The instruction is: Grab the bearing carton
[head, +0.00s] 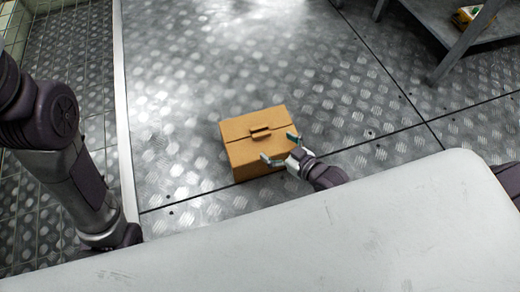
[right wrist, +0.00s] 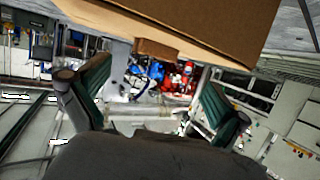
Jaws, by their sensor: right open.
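The bearing carton (head: 243,153) is a brown cardboard box with a raised tab-like handle on its top. It sits upright on the metal floor in the middle of the head view. My right gripper (head: 279,147) is open at the carton's right side, its two fingers pointing toward the handle. In the right wrist view the carton (right wrist: 220,22) fills the top, with its handle (right wrist: 156,48) just beyond the open fingers (right wrist: 156,76). Nothing is between the fingers. I cannot tell whether they touch the carton. My left arm shows at the left, but its gripper is out of view.
A grey metal shelf or table (head: 455,45) stands at the upper right with a small yellow item (head: 467,17) on it. A pale strip (head: 124,120) runs along the floor at the left. The textured floor (head: 200,50) around the carton is clear.

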